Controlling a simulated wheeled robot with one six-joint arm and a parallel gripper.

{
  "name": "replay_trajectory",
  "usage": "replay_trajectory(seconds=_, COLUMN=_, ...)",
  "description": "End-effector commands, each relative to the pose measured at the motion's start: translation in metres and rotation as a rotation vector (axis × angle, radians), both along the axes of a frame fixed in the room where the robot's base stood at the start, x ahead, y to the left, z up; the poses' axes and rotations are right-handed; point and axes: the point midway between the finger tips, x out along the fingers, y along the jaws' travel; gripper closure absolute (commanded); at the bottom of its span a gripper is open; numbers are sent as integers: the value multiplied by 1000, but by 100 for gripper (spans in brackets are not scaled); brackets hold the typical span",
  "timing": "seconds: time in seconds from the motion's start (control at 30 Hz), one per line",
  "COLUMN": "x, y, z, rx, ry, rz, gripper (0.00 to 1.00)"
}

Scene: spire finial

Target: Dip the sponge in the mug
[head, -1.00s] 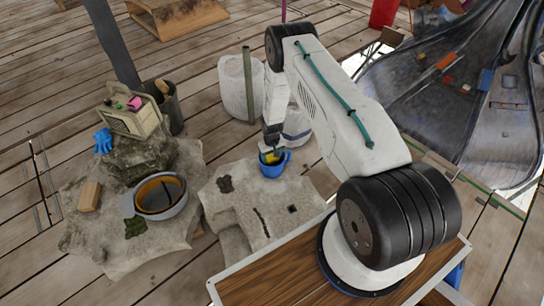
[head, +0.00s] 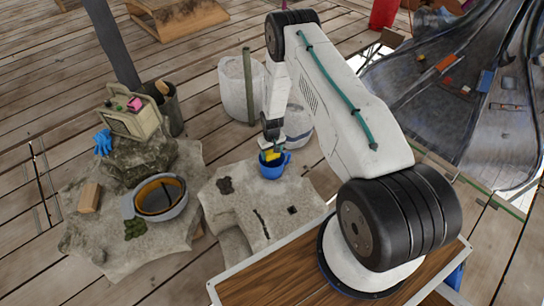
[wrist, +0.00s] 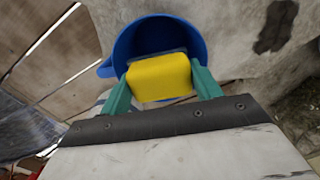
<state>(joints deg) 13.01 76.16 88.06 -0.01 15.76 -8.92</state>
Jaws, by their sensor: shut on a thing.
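The blue mug (head: 271,171) stands upright on the pale stone block, its handle to the right in the head view. It also shows in the wrist view (wrist: 150,25), where its handle points left. The yellow sponge (head: 271,154) is at the mug's mouth in the head view. In the wrist view the sponge (wrist: 158,78) is between the green fingers, with the mug's opening behind it. My gripper (head: 271,143) is shut on the sponge, just above the mug. I cannot tell whether the sponge's lower end is inside the rim.
The pale stone block (head: 235,205) has free room around the mug. To the left, a grey pot (head: 178,208), a wooden block (head: 89,197), a blue glove (head: 103,143) and a beige radio (head: 140,122) sit on rocks. White buckets (head: 238,85) stand behind.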

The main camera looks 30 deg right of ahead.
Motion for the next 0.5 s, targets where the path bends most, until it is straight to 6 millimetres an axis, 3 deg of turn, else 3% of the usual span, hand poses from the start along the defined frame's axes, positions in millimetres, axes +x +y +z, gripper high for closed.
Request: replay_trajectory(seconds=0.5, x=0, y=0, z=53, rx=0, ry=0, rz=0, gripper=64)
